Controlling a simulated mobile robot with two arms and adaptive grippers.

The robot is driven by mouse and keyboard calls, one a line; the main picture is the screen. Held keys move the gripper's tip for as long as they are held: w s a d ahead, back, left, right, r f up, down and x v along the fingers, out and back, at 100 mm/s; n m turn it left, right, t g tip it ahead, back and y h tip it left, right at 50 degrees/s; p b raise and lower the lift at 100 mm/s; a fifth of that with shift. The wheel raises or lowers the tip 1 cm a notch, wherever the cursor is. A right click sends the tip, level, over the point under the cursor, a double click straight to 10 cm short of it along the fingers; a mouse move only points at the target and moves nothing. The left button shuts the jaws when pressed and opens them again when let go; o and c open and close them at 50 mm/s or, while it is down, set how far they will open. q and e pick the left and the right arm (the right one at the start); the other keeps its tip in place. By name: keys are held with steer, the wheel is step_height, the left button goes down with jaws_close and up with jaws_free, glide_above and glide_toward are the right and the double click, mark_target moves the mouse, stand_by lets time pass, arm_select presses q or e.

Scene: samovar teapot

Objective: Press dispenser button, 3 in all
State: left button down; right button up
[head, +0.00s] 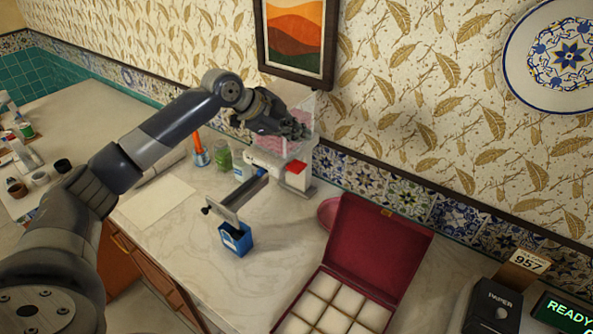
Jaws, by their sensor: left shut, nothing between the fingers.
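The dispenser (262,161) stands on the counter against the tiled wall. It has a white base, a clear upper box with pink contents, and a red part (296,167) at its front right that looks like the button. My left gripper (302,131) reaches in from the left at the height of the clear box, shut and empty. Its fingertips appear above the red part, with a visible gap in the picture. The gripper hides part of the clear box. I cannot tell whether it touches the box. My right gripper is out of view.
An open dark red box (372,262) with pale compartments lies to the right. An orange-topped bottle (200,152) and a green jar (223,156) stand left of the dispenser. A black device (494,308) is at lower right.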

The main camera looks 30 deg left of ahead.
arm_select(q)
steer(key=b, duration=0.4)
glide_above(298, 167)
step_height(298, 167, down, 4)
steer(key=shift+f, duration=1.1)
steer(key=shift+f, duration=0.2)
steer(key=shift+f, duration=0.25)
